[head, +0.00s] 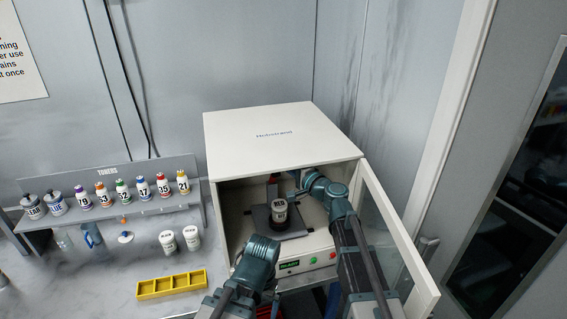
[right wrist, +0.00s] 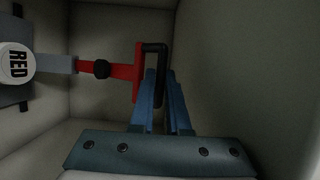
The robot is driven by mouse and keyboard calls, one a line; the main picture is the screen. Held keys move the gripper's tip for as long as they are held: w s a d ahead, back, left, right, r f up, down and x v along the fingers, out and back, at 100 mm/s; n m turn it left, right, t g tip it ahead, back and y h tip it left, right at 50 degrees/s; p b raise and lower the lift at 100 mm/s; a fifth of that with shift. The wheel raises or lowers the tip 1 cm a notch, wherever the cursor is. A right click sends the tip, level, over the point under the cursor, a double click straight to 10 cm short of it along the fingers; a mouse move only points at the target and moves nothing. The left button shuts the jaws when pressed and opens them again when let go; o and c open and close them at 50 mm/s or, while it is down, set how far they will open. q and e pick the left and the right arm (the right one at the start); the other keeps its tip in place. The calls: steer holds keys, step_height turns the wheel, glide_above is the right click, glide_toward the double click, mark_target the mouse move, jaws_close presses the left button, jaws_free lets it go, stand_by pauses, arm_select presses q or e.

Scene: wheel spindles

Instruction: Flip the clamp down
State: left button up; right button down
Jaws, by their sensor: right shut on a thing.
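The clamp (right wrist: 122,70) has a red arm, a black knob and a black loop handle. In the right wrist view it runs from a grey bar beside a white lid marked RED (right wrist: 16,63) to my gripper. In the head view, a small red part of the clamp (head: 272,190) shows behind the dark jar with a white lid (head: 279,206). My right gripper (right wrist: 161,78) has its blue fingers closed on the handle end, inside the open cabinet. In the head view the fingers are small beside the red part. My left arm stands in front of the cabinet; its fingers do not show.
The white cabinet (head: 275,137) has its glass door (head: 388,215) swung open to the right, close to my right arm. Its walls are near my right gripper. A rack of labelled bottles (head: 120,182), two white jars (head: 179,240) and a yellow tray (head: 171,284) stand left.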

stand_by(0.4)
steer(key=s+d+f+n+t+y+b, duration=0.1)
steer(key=s+f+b, duration=0.3)
steer(key=f+b, duration=0.5)
steer(key=s+d+f+n+t+y+b, duration=0.1)
steer(key=s+f+b, duration=0.3)
steer(key=f+b, duration=0.5)
steer(key=shift+d+f+t+y+b, duration=0.15)
steer(key=shift+f+t+y+b, duration=0.3)
steer(key=shift+b, duration=4)
steer(key=shift+s, duration=0.1)
steer(key=c, duration=1.2)
jaws_free()
steer(key=shift+c, duration=0.2)
steer(key=shift+o, duration=0.4)
